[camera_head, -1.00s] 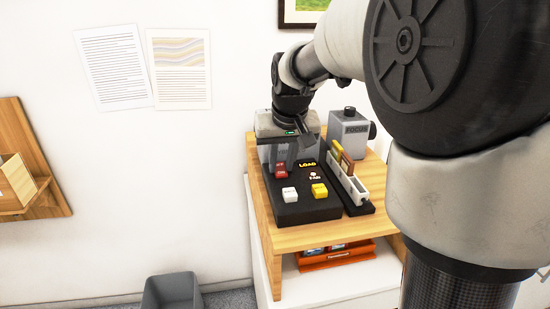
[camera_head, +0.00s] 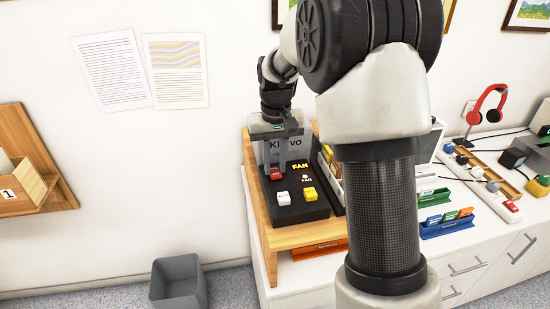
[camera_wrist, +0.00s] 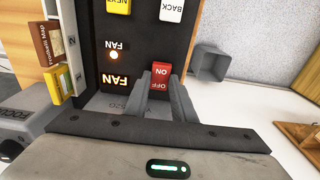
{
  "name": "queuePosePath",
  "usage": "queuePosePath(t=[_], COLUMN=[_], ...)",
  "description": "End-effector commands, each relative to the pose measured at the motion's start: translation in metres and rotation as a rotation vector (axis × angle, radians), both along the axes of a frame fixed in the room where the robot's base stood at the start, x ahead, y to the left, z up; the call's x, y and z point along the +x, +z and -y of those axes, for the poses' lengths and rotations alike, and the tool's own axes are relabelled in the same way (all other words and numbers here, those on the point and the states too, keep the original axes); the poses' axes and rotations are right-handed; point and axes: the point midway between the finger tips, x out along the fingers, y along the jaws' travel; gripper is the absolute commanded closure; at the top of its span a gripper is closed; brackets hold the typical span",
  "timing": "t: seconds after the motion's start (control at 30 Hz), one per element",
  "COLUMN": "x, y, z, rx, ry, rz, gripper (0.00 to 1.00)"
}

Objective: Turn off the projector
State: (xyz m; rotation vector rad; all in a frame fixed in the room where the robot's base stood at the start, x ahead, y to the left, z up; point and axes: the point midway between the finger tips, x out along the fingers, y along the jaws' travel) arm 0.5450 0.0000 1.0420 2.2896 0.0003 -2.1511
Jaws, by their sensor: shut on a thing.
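The projector (camera_head: 310,209) is a grey box with a black control panel on a wooden stand. The panel has a red ON/OFF rocker switch (camera_head: 275,174), a white BACK button (camera_head: 283,197) and a yellow NEXT button (camera_head: 310,194). An orange FAN readout shows, and in the wrist view a small lamp (camera_wrist: 114,56) beside it glows. My gripper (camera_wrist: 161,84) is shut on the red switch, one finger at each side. The switch's ON and OFF letters show between the fingers.
A slide tray (camera_wrist: 64,66) runs alongside the panel. A grey bin (camera_head: 179,284) stands on the floor. A wooden wall shelf (camera_head: 35,190) is at left. The white counter at right holds a red headphone set (camera_head: 488,103), slide racks and a power strip.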

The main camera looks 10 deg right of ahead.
Motion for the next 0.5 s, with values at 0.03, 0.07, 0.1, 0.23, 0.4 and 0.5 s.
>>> queuePosePath(t=[0.03,0.07,0.1,0.23,0.4,0.5], x=[0.0006,0.0005,0.0005,0.0005,0.0004,0.0002], y=[0.0007,0.0008,0.0008,0.0008,0.0005,0.0004], z=[-0.0001,-0.0001,-0.0001,-0.0001,-0.0001,0.0], rx=[0.0,0.0,0.0,0.0,0.0,0.0], ry=[0.0,0.0,0.0,0.0,0.0,0.0], rz=[0.003,0.003,0.003,0.003,0.003,0.002], gripper=[0.99,0.99,0.99,0.61,0.58,0.58])
